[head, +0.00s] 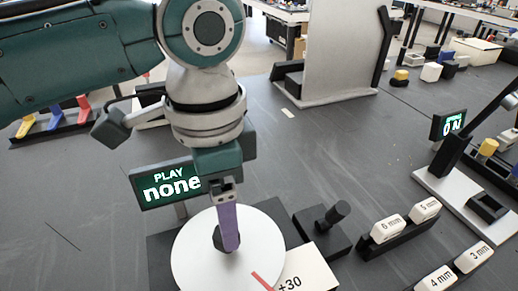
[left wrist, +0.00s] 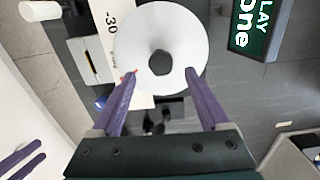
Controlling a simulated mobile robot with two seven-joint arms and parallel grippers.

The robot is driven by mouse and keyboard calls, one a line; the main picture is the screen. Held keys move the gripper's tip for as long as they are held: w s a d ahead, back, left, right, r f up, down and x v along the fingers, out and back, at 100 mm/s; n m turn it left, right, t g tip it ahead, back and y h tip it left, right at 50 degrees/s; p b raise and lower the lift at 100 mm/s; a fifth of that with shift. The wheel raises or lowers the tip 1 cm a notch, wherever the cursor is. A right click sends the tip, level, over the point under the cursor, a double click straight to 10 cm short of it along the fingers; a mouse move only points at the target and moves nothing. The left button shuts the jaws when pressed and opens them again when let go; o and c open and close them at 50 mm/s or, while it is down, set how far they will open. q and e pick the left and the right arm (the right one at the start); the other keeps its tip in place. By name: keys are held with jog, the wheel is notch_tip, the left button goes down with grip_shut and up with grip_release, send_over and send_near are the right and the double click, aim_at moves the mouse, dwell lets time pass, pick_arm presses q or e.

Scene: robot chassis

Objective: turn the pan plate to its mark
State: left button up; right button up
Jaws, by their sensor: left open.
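The pan plate (head: 190,262) is a white disc with a dark knob (left wrist: 159,63) at its centre. A red line (head: 262,282) marks its near right part, close to the "+30" on a white card (head: 318,278). In the left wrist view the card reads "-30". My left gripper (head: 229,246) points down over the knob, which its purple finger partly hides. In the left wrist view the fingers are open, one on each side of the knob and apart from it. Two parallel purple fingers at that view's lower left look like my right gripper (left wrist: 42,149), apart and empty.
A sign (head: 165,184) reading "PLAY none" stands behind the plate. A black block with a knob (head: 325,222) is right of it. Racks of white labelled blocks (head: 388,230) stand further right, near an "ON" display (head: 449,125).

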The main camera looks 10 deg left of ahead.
pick_arm(q)
notch_tip(320, 180, down, 4)
jog(key=shift+f+b, duration=0.2)
jog(key=shift+b, duration=0.15)
grip_shut()
dwell(0.5)
dwell(0.8)
